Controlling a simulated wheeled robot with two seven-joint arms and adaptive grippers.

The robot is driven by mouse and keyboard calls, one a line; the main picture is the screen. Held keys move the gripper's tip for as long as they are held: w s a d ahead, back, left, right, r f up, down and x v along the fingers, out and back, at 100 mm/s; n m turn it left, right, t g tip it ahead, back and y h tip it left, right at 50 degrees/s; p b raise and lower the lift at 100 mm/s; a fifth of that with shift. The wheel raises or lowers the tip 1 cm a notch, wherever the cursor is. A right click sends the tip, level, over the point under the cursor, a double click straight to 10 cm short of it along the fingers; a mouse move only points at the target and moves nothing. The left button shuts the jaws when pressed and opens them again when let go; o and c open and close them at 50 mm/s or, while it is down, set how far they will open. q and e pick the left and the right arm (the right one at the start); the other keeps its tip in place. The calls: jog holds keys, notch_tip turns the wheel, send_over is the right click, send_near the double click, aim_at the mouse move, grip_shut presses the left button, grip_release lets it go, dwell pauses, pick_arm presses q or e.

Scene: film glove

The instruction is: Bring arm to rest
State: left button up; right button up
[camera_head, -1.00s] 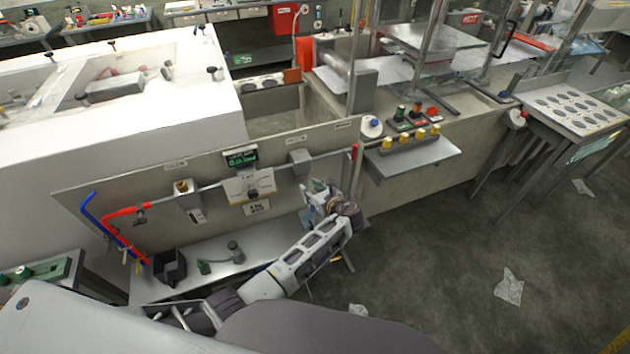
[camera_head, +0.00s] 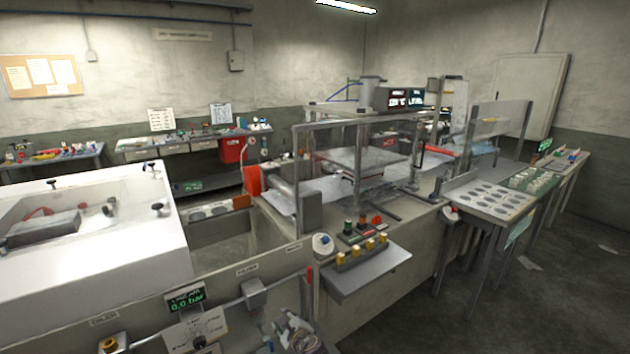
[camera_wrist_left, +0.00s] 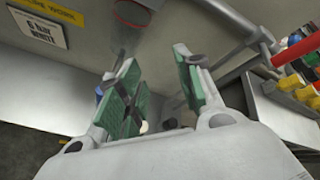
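My left gripper (camera_head: 292,332) shows at the bottom edge of the head view, in front of the grey panel; most of its arm is out of frame. In the left wrist view its two green-padded fingers (camera_wrist_left: 157,62) stand apart, with nothing seen held between them. Behind the fingers are a grey panel and a pipe with a dark red part (camera_wrist_left: 132,12). My right arm and gripper are not in view.
The panel carries a gauge reading 0.0 bar (camera_head: 185,299) and pipework. A grey shelf (camera_head: 372,272) with yellow-topped parts juts out to the right. A machine with clear guards (camera_head: 350,150) stands behind. Open floor (camera_head: 410,320) lies at lower right.

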pick_arm(q)
jog(key=d+f+n+g+h, duration=0.1)
jog(key=d+f+n+h, duration=0.25)
jog(key=f, duration=0.25)
jog(key=d+f+n+h, duration=0.3)
jog(key=f+n, duration=0.2)
jog(key=f, duration=0.1)
jog(key=s+a+f+n+g+h, duration=0.1)
jog(key=s+a+f+n, duration=0.2)
jog(key=s+f, duration=0.4)
jog(key=s+a+f+n+g+h, duration=0.1)
jog(key=s+a+f+n, duration=0.35)
jog(key=f, duration=0.55)
jog(key=s+a+f+n+g+y, duration=0.1)
jog(key=s+a+f, duration=0.2)
jog(key=s+f, duration=0.35)
jog(key=s+a+f+n+g, duration=0.1)
jog(key=s+a+f+g, duration=0.2)
jog(key=s, duration=0.7)
jog(key=s+a+f+n+y, duration=0.1)
jog(key=s+a+f, duration=0.35)
jog(key=s, duration=0.35)
jog(key=s+a+f+g, duration=0.1)
jog(key=s+a+f, duration=0.1)
jog(key=s, duration=1)
jog(key=s+a+f+g+b, duration=0.1)
jog(key=s+a+f+g, duration=0.1)
jog(key=s, duration=1)
jog(key=shift+a+f, duration=0.5)
jog(key=shift+f, duration=0.4)
